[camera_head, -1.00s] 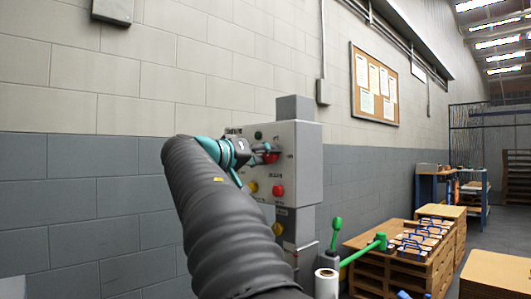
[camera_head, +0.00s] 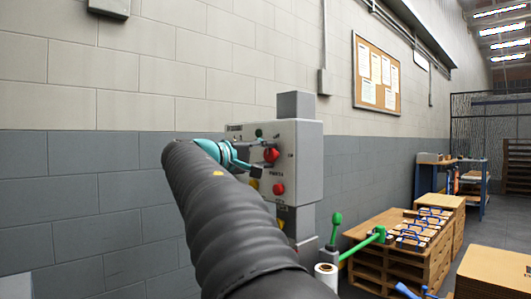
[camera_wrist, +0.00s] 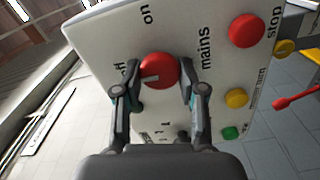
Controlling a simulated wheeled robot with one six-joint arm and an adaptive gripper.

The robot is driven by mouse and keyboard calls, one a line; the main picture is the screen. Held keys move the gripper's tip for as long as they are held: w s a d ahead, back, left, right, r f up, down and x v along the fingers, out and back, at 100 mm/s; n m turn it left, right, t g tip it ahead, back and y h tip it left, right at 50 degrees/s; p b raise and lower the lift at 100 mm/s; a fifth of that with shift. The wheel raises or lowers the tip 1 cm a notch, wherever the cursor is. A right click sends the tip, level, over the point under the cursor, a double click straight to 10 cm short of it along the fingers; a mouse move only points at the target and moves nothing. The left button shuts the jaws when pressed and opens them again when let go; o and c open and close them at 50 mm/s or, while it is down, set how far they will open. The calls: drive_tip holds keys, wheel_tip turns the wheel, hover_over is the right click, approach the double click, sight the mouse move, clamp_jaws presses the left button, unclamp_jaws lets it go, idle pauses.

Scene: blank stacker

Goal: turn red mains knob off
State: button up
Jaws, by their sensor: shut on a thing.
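The red mains knob (camera_wrist: 158,69) is on the pale control box face (camera_head: 298,176), between the "mains" label and a partly hidden label ending in "ff". Its pale mark lies toward that partly hidden label; an "on" label shows above it. My gripper (camera_wrist: 158,84) is shut on the knob, one finger on each side. In the head view, the knob (camera_head: 271,155) shows at the gripper's tip (camera_head: 260,158), and my arm hides the lower left of the box.
The box also has a red stop button (camera_wrist: 246,30), a yellow button (camera_wrist: 236,98) and a green button (camera_wrist: 230,132). The box stands before a block wall (camera_head: 90,170). To its right is a green-handled lever (camera_head: 365,247) near wooden pallets (camera_head: 385,262).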

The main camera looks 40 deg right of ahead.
idle(0.4)
drive_tip(key=o, duration=1.1)
drive_tip(key=shift+o, duration=0.2)
drive_tip(key=shift+a, duration=0.1)
drive_tip(key=a, duration=1.2)
drive_tip(key=shift+s, duration=0.45)
